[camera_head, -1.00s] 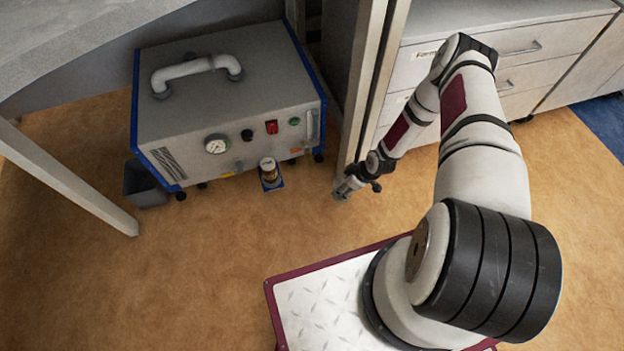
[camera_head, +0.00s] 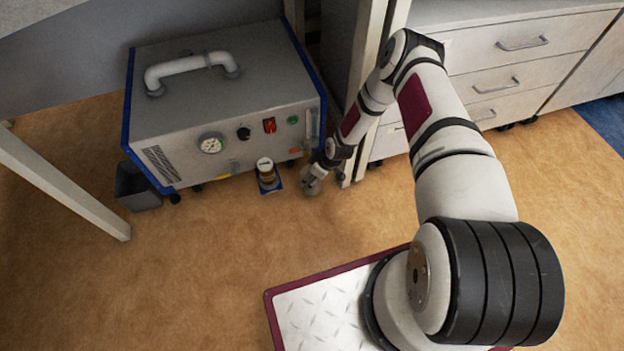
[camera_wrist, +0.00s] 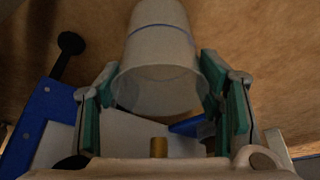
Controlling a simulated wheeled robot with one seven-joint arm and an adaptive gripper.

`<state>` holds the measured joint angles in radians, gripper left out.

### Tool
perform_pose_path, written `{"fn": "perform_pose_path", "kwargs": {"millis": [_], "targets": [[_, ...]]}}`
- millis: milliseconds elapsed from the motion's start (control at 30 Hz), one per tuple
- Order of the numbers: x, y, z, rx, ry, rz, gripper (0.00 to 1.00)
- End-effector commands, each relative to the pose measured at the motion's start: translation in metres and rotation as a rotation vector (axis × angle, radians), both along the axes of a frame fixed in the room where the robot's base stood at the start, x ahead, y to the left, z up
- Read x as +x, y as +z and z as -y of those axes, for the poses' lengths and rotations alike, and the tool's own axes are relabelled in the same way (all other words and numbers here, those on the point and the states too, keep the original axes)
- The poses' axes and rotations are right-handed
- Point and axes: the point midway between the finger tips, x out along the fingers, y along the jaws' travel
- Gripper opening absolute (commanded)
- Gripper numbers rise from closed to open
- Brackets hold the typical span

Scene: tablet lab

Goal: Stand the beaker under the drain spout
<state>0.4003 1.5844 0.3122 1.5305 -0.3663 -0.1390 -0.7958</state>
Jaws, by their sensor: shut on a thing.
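My gripper (camera_head: 312,180) is low over the floor, just right of the machine's front. In the wrist view my gripper (camera_wrist: 160,95) is shut on a translucent whitish beaker (camera_wrist: 162,40), with green-padded fingers on both sides of it. The grey machine (camera_head: 190,120) has blue edges. In the wrist view a short brass cylinder (camera_wrist: 158,147) and a blue piece (camera_wrist: 186,126) show near the beaker; the brass one may be the drain spout.
A grey bin (camera_head: 137,187) is at the machine's left. A table leg (camera_head: 363,120) and drawers (camera_head: 500,70) are right. The floor (camera_head: 200,260) in front is clear.

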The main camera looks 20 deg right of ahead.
Motion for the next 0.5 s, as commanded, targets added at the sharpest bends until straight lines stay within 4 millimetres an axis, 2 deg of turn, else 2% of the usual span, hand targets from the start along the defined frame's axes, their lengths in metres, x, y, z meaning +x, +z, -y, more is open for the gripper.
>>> {"fn": "perform_pose_path", "kwargs": {"millis": [33, 100, 500], "targets": [[0.0008, -0.0076, -0.0002, 0.001, 0.0, 0.002, 0.35], [0.0012, -0.0101, 0.0001, 0.0, -0.001, 0.003, 0.35], [0.0009, -0.0128, 0.0, 0.001, 0.0, 0.002, 0.35]]}}
